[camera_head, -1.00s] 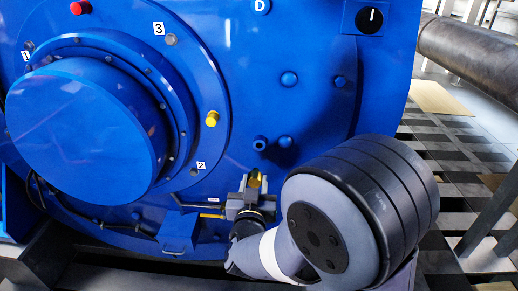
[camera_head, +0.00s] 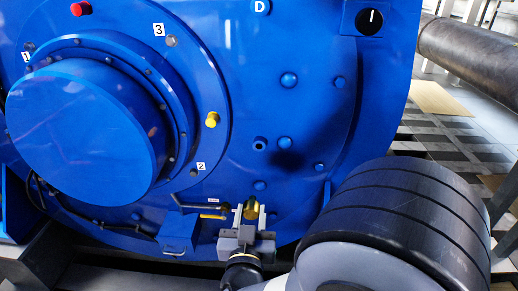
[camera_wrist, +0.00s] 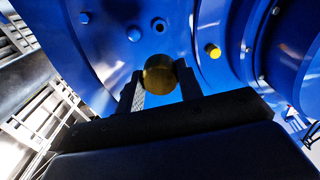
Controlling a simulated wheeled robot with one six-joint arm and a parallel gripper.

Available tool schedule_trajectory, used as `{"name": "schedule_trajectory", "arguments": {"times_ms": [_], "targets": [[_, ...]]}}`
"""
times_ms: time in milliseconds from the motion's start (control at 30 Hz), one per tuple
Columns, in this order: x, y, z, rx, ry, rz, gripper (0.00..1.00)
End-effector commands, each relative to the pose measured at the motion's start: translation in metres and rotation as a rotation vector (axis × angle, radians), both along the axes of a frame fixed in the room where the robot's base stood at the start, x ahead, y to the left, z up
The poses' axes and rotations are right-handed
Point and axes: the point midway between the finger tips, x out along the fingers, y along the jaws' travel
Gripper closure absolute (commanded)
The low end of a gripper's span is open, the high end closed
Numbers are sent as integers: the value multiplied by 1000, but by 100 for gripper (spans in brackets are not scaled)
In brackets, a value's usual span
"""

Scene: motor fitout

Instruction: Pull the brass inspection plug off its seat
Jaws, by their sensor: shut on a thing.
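The brass plug (camera_head: 251,210) is a short gold cylinder held between the fingers of my gripper (camera_head: 249,217), low in front of the blue motor face. In the wrist view the round brass end of the plug (camera_wrist: 159,75) shows between the two dark fingers (camera_wrist: 160,92). My gripper is shut on it. The plug appears apart from the motor face. A blue round fitting with a dark hole (camera_head: 260,143) is uncovered above it; the hole also shows in the wrist view (camera_wrist: 159,25). I cannot tell for sure whether this is the plug's seat.
A yellow knob (camera_head: 212,119) and a red knob (camera_head: 81,8) stick out of the motor face (camera_head: 235,80). A large blue round cover (camera_head: 80,130) protrudes at left. A small blue box (camera_head: 179,232) with dark rods sits left of my gripper. Grated floor lies at right.

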Motion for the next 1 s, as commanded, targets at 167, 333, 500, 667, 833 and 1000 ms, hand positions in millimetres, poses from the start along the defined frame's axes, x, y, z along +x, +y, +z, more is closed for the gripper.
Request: {"name": "schedule_trajectory", "arguments": {"times_ms": [167,333,500,667,833,1000], "targets": [[-19,1,1,0,-1,4,100],[-35,2,1,0,-1,4,100],[-45,1,0,-1,-1,1,100],[-45,1,0,0,0,-1,100],[-45,1,0,0,-1,-1,100],[-33,-4,-2,-1,-7,-20,100]]}}
